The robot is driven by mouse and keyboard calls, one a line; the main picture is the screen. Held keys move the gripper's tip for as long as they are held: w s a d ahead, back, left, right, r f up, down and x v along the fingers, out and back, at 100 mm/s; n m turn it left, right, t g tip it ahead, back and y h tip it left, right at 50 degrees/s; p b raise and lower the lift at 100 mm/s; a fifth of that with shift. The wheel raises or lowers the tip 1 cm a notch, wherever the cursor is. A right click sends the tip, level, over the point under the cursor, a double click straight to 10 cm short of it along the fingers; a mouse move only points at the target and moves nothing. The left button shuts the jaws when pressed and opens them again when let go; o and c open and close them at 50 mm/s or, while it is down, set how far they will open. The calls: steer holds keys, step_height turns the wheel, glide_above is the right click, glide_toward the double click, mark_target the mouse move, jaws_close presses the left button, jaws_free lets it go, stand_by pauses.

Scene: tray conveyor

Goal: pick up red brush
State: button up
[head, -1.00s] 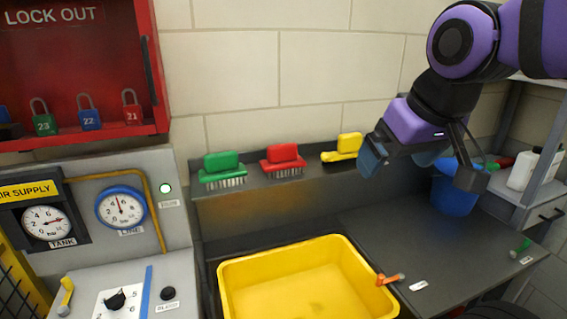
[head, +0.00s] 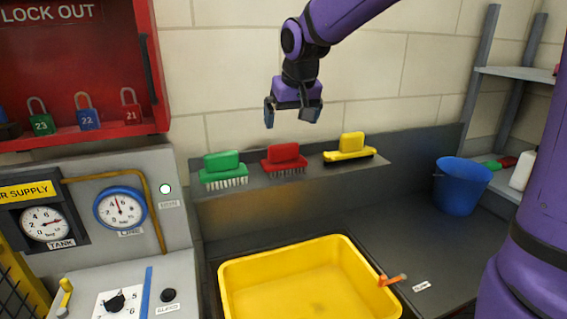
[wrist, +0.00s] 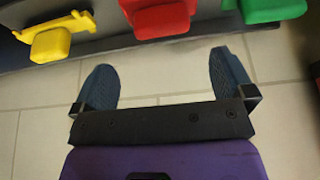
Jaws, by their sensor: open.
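The red brush (head: 284,158) sits bristles down on a grey wall shelf, between the green brush (head: 223,169) and the yellow brush (head: 350,148). My gripper (head: 291,118) is open and empty in front of the tiled wall, pointing down above the red brush and clear of it. In the wrist view, my gripper's two dark pads (wrist: 165,85) are spread wide. The red brush (wrist: 162,18) lies beyond them at the top, roughly between them, its far part cut off by the frame edge. The yellow brush (wrist: 50,43) and green brush (wrist: 270,9) flank it there.
The grey shelf (head: 305,180) runs above a yellow basin (head: 235,283). A blue bucket (head: 460,187) stands on the dark counter at right. A red lockout cabinet (head: 148,60) and gauge panel (head: 120,165) are at left. The wall above the brushes is clear.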

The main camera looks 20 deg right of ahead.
mark_target(284, 144)
steer(key=x, duration=0.6)
steer(key=shift+w, duration=0.15)
steer(key=shift+w+x, duration=0.15)
steer(key=shift+x, duration=1.1)
steer(key=shift+w+x, duration=0.15)
steer(key=shift+x, duration=1.05)
steer(key=shift+r, duration=0.15)
steer(key=c, duration=0.8)
steer(key=shift+o, duration=0.2)
steer(key=shift+r, duration=0.5)
step_height(284, 144, up, 3)
steer(key=shift+s+f, duration=0.15)
steer(key=shift+s, duration=0.05)
steer(key=s+r, duration=0.1)
steer(key=s, duration=1.4)
steer(key=shift+s+r, duration=0.15)
steer(key=shift+s, duration=0.15)
